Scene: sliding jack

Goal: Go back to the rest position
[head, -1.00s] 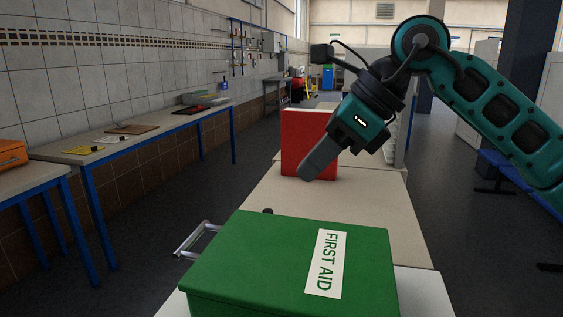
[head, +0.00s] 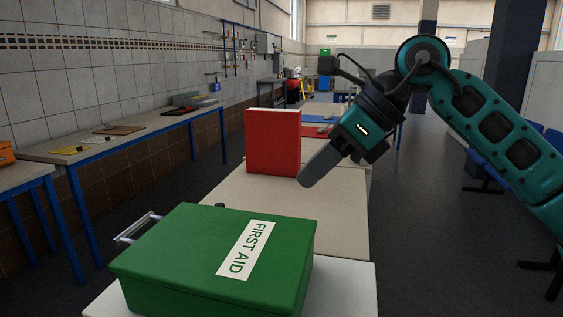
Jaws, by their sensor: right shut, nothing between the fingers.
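My right gripper (head: 318,168) hangs from the teal arm that comes in from the right. Its grey fingers are shut together and empty, pointing down and left. It is in the air above the beige table, just right of the red binder-like block (head: 272,140) in the picture. A gap or contact between them cannot be told. My left gripper is out of the picture.
A closed green first aid box (head: 215,258) with a metal handle (head: 137,228) stands on the near white surface (head: 345,290). The beige table (head: 290,208) is mostly bare. Workbenches (head: 130,138) line the left wall. Grey floor (head: 425,240) is open at right.

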